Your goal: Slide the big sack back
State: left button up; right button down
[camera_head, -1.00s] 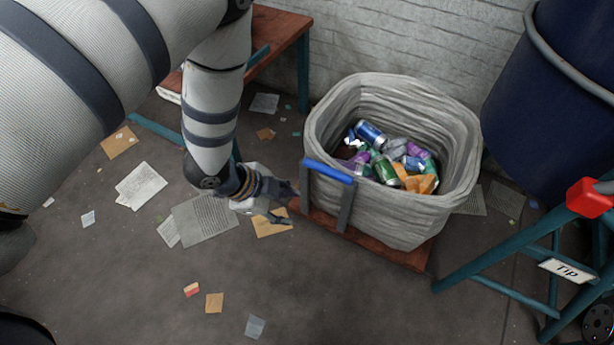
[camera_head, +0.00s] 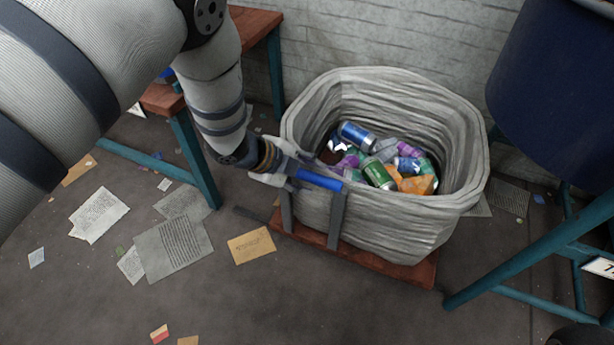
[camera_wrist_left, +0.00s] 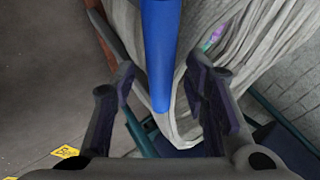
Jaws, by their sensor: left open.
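The big sack (camera_head: 400,225) is grey and open at the top, with several cans and crumpled scraps inside. It stands on a reddish-brown wooden base (camera_head: 385,269) near the wall. A blue handle bar (camera_head: 322,180) on two grey uprights stands at the sack's left front side. My left gripper (camera_head: 292,172) is at the left end of this bar. In the left wrist view the open fingers (camera_wrist_left: 160,95) lie on either side of the blue bar (camera_wrist_left: 160,45), with gaps visible. The sack also shows there (camera_wrist_left: 195,30).
A wooden bench with teal legs (camera_head: 192,155) stands behind my left arm. A dark blue bin (camera_head: 560,100) and a teal frame (camera_head: 540,255) stand at the right. Papers (camera_head: 172,248) and a tan card (camera_head: 251,246) litter the floor. The floor in front is mostly clear.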

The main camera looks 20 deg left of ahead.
pick_arm(q)
grip_shut()
jog(key=a, duration=1.4)
jog(key=shift+w+a, duration=0.25)
jog(key=shift+w, duration=0.05)
grip_release()
jog(key=shift+d, duration=0.1)
jog(key=v, duration=1.2)
